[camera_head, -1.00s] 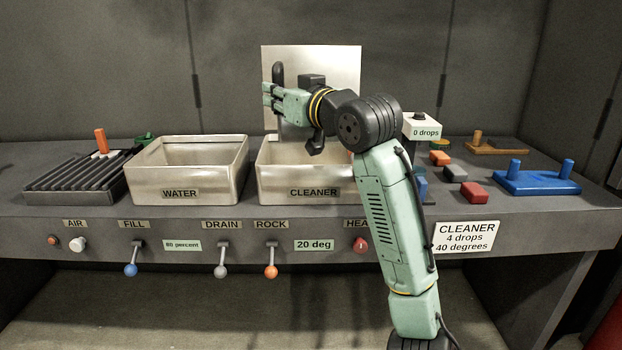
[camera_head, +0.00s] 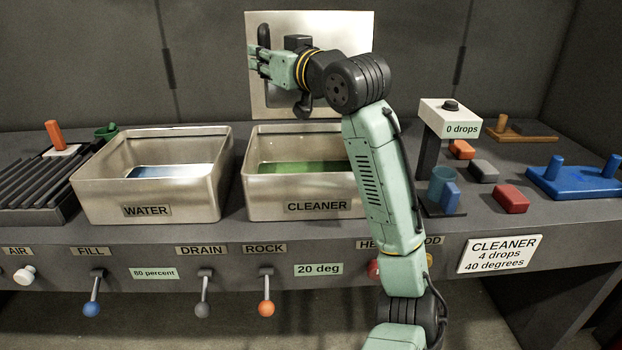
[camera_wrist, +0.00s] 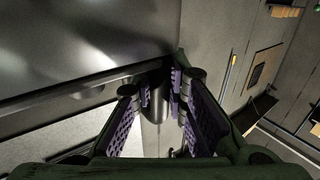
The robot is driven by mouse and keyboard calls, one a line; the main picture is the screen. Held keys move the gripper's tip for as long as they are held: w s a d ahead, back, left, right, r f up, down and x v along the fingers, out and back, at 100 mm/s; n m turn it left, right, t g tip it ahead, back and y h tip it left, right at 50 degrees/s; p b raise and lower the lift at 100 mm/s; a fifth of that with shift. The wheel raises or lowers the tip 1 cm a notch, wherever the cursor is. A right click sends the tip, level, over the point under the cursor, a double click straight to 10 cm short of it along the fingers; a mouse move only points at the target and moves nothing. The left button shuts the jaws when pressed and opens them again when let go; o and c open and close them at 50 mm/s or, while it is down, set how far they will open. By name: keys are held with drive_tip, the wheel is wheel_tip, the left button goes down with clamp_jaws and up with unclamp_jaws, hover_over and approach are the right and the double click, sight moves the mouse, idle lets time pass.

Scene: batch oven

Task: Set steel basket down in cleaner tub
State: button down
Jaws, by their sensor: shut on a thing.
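My gripper (camera_head: 262,60) is at the upper left of the arm, above and behind the cleaner tub (camera_head: 285,193) in the picture. It is shut on a dark upright handle-like piece (camera_head: 264,37). In the wrist view a dark post (camera_wrist: 156,98) stands between the purple-padded fingers, with a glossy steel surface (camera_wrist: 80,45) close at the left. I cannot make out the body of a basket. The cleaner tub is an open steel box with green liquid (camera_head: 300,167) inside. My arm covers its right end.
The water tub (camera_head: 105,207), with blue liquid, stands left of it. A pale steel panel (camera_head: 340,35) is behind my gripper. A drop dispenser (camera_head: 450,116), coloured blocks and a blue stand (camera_head: 575,182) are at the right. A dark rack (camera_head: 35,185) is at the far left.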

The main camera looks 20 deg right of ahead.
sight(268, 108)
drive_tip(key=shift+w, duration=0.35)
wheel_tip(268, 108, down, 10)
drive_tip(key=b, duration=1)
wheel_tip(268, 108, down, 10)
drive_tip(key=p, duration=0.1)
